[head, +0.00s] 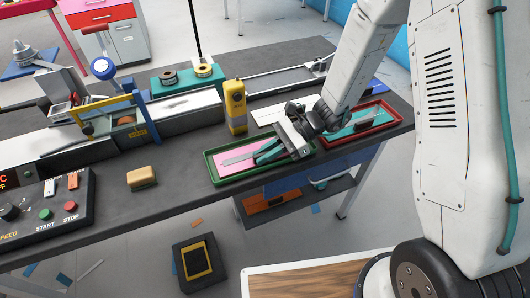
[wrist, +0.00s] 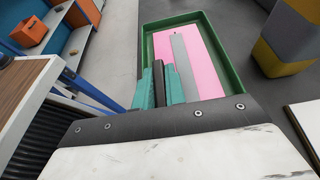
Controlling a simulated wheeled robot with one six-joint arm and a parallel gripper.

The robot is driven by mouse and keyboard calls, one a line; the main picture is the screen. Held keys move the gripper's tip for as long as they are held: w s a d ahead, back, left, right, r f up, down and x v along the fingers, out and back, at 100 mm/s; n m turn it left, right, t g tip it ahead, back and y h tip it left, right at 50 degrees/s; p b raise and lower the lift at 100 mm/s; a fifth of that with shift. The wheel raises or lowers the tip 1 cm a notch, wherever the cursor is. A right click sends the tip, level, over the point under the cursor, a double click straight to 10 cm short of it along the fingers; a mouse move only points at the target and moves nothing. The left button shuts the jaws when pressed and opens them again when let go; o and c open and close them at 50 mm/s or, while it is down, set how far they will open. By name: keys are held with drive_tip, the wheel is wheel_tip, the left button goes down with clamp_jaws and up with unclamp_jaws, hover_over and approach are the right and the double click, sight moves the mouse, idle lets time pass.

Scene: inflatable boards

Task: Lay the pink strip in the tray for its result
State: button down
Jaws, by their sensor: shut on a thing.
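The pink strip (head: 226,169), with a narrow grey band along it, is inside the green-rimmed tray (head: 215,183) near the front edge of the bench. The wrist view shows the strip (wrist: 206,62) within the walls of the green tray (wrist: 147,24); I cannot tell whether it lies flat on the floor. My gripper (head: 268,153) reaches down into the tray from the right, its teal fingers close together at the strip's near end.
A red tray (head: 332,143) with a teal and grey piece stands to the right. A yellow device (head: 236,106) stands just behind the green tray. A tan block (head: 141,178) and a control box (head: 45,204) are to the left. Bare bench lies between block and tray.

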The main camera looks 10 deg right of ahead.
drive_tip(key=c, duration=1.7)
unclamp_jaws()
drive_tip(key=shift+r, duration=0.15)
drive_tip(key=v, duration=1.2)
drive_tip(key=s+d+r+n+t+h, duration=0.1)
drive_tip(key=s+d+r+n+h, duration=0.2)
drive_tip(key=s+r+n+h, duration=0.1)
drive_tip(key=s+d+r+n+t+h, duration=0.2)
drive_tip(key=s+r+n, duration=0.4)
drive_tip(key=s, duration=0.5)
drive_tip(key=s+d+r+n+t+h, duration=0.2)
drive_tip(key=s+d+r+n+h, duration=0.2)
drive_tip(key=s+r+h, duration=0.3)
drive_tip(key=shift+s+d+r+n, duration=0.2)
drive_tip(key=shift+d+r, duration=0.1)
drive_tip(key=shift+r, duration=0.25)
drive_tip(key=shift+s+d+r+n, duration=0.1)
drive_tip(key=shift+d+r+n, duration=0.15)
drive_tip(key=shift+r, duration=0.35)
